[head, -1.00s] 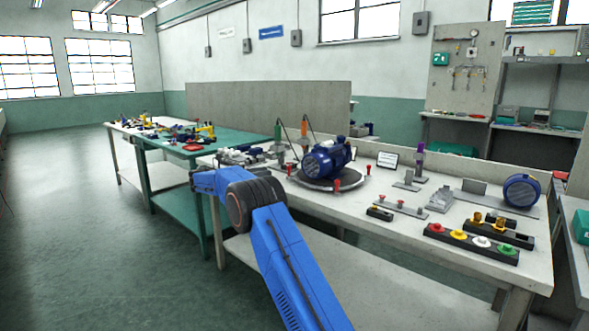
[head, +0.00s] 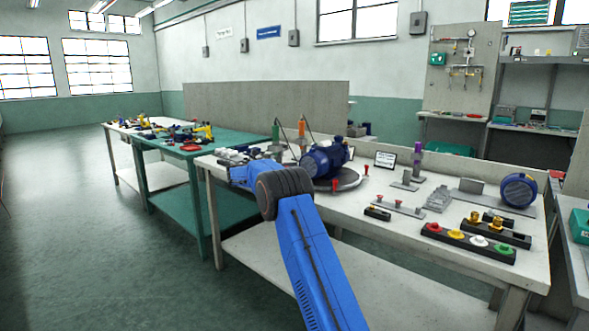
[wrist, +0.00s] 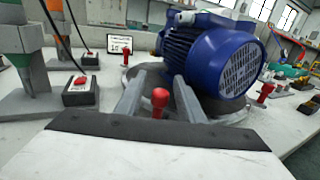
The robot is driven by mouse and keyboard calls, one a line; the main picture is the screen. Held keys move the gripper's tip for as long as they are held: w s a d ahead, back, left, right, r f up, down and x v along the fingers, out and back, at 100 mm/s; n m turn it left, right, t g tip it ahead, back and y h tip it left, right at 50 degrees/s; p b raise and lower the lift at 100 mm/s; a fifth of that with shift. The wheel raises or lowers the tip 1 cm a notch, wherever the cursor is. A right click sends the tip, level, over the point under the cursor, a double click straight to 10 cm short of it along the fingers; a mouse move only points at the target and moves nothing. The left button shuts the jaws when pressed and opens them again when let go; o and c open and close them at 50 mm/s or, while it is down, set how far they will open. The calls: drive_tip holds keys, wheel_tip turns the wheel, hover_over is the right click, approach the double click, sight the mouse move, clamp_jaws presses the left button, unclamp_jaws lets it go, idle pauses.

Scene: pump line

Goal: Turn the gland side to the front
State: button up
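The blue pump motor (head: 325,160) sits on a round grey turntable (head: 345,182) with red upright pegs around its rim. In the wrist view the motor (wrist: 215,58) fills the upper right, its round grilled end cover facing me to the right. The gland side cannot be made out. My gripper (wrist: 158,84) is open, with one grey finger on each side of a red-knobbed peg (wrist: 160,98) on the turntable's near rim. Gaps show between the knob and both fingers.
Orange and green tools on stands (wrist: 62,15) and a red-button box (wrist: 80,90) stand left of the turntable. A small sign (head: 385,160) stands behind.

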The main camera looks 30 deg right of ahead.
drive_tip(key=shift+d, duration=0.45)
clamp_jaws()
drive_tip(key=shift+s, duration=0.1)
